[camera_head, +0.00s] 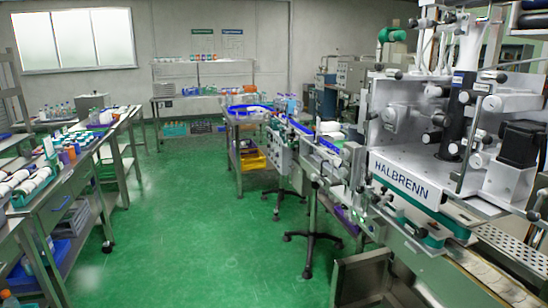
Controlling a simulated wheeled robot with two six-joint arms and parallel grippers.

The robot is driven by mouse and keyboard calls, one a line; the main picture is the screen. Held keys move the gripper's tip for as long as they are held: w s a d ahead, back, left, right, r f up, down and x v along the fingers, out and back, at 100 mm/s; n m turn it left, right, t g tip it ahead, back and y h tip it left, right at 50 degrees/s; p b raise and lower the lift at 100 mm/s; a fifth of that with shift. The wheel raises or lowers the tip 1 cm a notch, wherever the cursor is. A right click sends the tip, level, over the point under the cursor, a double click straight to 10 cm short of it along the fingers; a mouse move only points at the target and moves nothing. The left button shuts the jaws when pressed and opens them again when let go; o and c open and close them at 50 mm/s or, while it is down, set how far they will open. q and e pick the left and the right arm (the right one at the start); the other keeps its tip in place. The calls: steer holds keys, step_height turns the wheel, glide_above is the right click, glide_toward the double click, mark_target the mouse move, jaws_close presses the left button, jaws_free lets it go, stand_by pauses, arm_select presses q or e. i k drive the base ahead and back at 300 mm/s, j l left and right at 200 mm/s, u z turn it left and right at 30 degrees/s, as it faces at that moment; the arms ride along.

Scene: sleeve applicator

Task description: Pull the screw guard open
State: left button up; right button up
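The sleeve applicator (405,120), a large grey machine with a "HALBRENN" plate (402,190), fills the right side of the head view. I cannot pick out the screw guard with certainty among its parts. A conveyor line (318,150) with blue edges runs from the back toward the machine. A grey metal panel or box (362,276) stands low in front of the machine at the bottom edge; I cannot tell what it is. Neither of my grippers shows in this view.
Steel benches (75,185) with bottles and rolls line the left side. A shelf rack (200,95) stands at the back. The green floor (190,220) between is clear. The conveyor's stand feet (312,240) reach onto the floor.

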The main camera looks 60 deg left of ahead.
mark_target(321, 176)
steer(key=u, duration=1.6)
steer(key=i+u, duration=0.1)
